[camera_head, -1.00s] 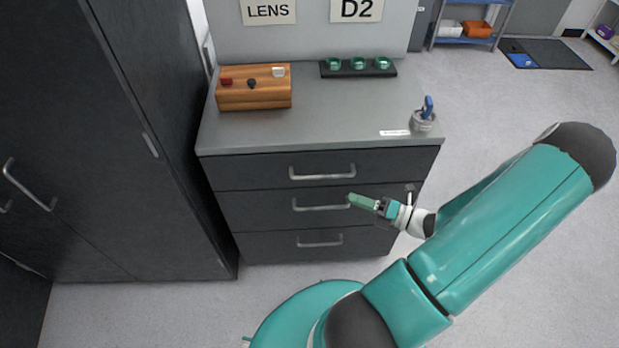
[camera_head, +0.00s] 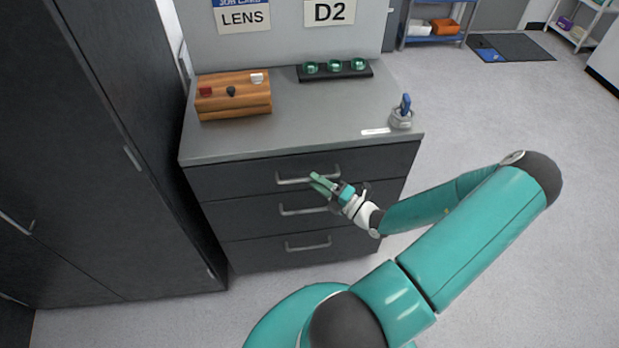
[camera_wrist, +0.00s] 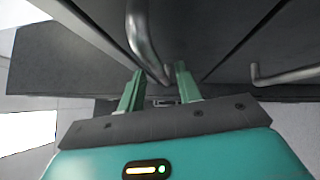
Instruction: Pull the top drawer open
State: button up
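The dark grey cabinet has three stacked drawers, all looking shut. The top drawer (camera_head: 235,178) has a silver bar handle (camera_head: 290,181). My gripper (camera_head: 317,181) is open, its green fingers at the right part of that handle. In the wrist view, my gripper (camera_wrist: 158,82) has its two fingers apart, with the near end of the top handle (camera_wrist: 142,38) reaching into the gap between them. I cannot tell whether either finger touches the bar.
The middle drawer's handle (camera_head: 303,211) is just below; it also shows in the wrist view (camera_wrist: 285,76). On the countertop (camera_head: 290,128) stand a wooden block (camera_head: 233,103), a black rack with green lenses (camera_head: 335,73) and a blue-topped fitting (camera_head: 402,114). A tall dark cabinet (camera_head: 95,190) borders the left.

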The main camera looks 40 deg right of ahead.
jog(key=shift+x, duration=1.55)
grip_shut()
jog(key=shift+s, duration=0.15)
